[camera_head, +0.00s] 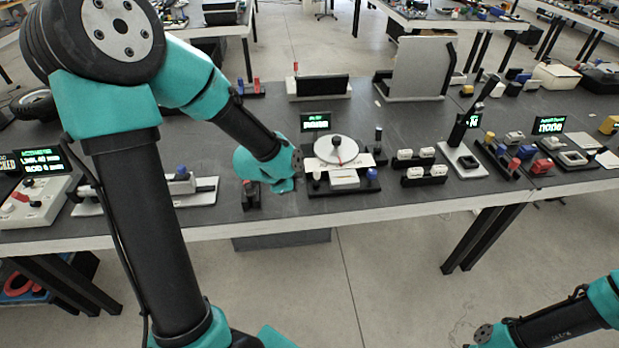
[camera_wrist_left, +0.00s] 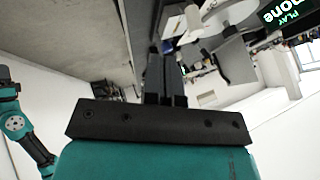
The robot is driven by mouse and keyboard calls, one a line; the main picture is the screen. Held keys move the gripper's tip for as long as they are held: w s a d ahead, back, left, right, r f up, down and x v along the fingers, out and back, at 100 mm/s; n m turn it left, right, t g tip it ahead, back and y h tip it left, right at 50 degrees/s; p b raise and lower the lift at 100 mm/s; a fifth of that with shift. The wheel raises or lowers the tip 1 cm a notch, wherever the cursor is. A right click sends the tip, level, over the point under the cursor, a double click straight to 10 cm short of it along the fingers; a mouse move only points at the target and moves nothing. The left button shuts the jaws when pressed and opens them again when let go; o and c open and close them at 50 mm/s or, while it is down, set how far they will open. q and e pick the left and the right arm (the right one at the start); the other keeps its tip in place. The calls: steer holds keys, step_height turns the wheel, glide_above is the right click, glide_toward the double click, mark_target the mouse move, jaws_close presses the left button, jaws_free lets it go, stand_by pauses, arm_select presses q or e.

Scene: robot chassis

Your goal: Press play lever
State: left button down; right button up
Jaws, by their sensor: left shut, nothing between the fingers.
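Small posts and knobs stand around the disc; I cannot tell surely which is the play lever. My left gripper (camera_head: 299,160) is at the left side of this device. In the left wrist view its fingers (camera_wrist_left: 166,78) are shut with nothing between them, close to the device's white parts (camera_wrist_left: 192,24). Any contact is unclear. My right gripper is not in view.
White switch blocks (camera_head: 420,165) stand right of the disc device. A black upright lever on a white base (camera_head: 460,158) is farther right. A slider with a blue knob (camera_head: 182,183) and a control box (camera_head: 32,202) are at the left. Floor is open before the table.

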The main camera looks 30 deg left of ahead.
mark_target(317, 173)
arm_select(q)
steer(key=w+f, duration=0.7)
steer(key=w, duration=0.2)
steer(key=shift+w, duration=0.35)
steer(key=shift+a, duration=0.1)
stand_by(0.3)
